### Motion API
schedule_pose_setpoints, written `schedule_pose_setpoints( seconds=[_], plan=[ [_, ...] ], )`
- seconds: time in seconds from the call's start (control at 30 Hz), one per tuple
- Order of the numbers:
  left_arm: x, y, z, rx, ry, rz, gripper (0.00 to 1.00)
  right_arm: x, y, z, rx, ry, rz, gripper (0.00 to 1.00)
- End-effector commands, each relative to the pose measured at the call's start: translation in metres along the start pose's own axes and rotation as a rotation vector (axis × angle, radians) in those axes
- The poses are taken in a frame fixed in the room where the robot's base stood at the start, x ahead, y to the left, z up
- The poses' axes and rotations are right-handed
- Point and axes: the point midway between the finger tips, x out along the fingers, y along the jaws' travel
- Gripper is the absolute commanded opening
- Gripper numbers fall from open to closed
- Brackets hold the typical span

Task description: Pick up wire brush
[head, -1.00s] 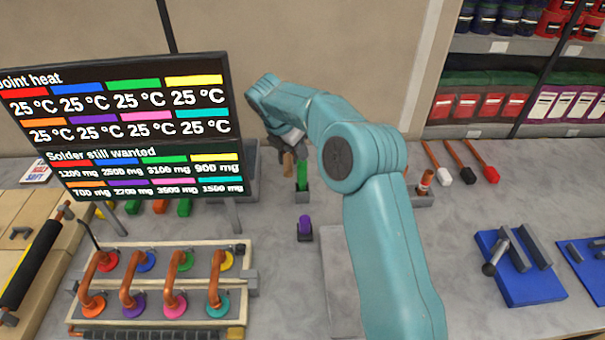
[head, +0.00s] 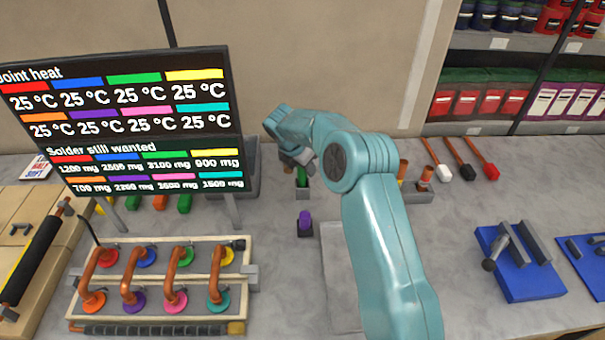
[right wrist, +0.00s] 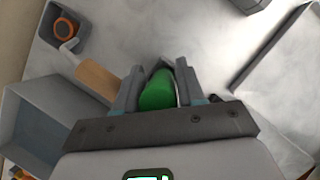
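My right gripper (head: 297,165) is over the back middle of the bench, partly hidden by its own wrist. In the right wrist view its two fingers (right wrist: 158,88) stand apart on either side of a green handle-like piece (right wrist: 157,93). I cannot tell whether they touch it. A flat wooden piece (right wrist: 98,80) lies just left of the fingers in the wrist view. I cannot tell which piece is the wire brush. My left gripper is not in view.
A rack of copper pipes (head: 160,263) and a display (head: 120,100) are left. Wooden-handled tools (head: 465,158) and a blue vise (head: 522,280) are right. The bench between is mostly clear.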

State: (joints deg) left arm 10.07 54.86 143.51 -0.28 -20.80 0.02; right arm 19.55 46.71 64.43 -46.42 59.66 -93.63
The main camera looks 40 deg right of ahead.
Motion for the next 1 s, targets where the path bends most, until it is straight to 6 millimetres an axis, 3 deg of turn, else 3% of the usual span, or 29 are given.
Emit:
schedule_pose_setpoints(
  seconds=[0.03, 0.1, 0.37, 0.57, 0.77, 1.0],
  plan=[
    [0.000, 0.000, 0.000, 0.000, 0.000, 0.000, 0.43, 0.000, 0.000, 0.000, 0.000, 0.000, 0.000, 0.21],
    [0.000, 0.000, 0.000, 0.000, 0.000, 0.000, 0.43, 0.000, 0.000, 0.000, 0.000, 0.000, 0.000, 0.04],
    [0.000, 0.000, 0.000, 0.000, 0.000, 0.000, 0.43, -0.001, 0.000, 0.000, 0.000, 0.000, 0.001, 0.04],
    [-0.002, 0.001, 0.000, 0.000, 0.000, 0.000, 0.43, -0.014, 0.001, 0.006, 0.001, -0.001, 0.003, 0.04],
    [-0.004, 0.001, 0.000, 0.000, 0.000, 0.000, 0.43, -0.047, 0.001, 0.020, 0.004, -0.003, 0.005, 0.04],
    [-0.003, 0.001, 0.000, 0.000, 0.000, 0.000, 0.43, -0.110, 0.001, 0.045, 0.004, -0.002, 0.008, 0.04]
  ],
)
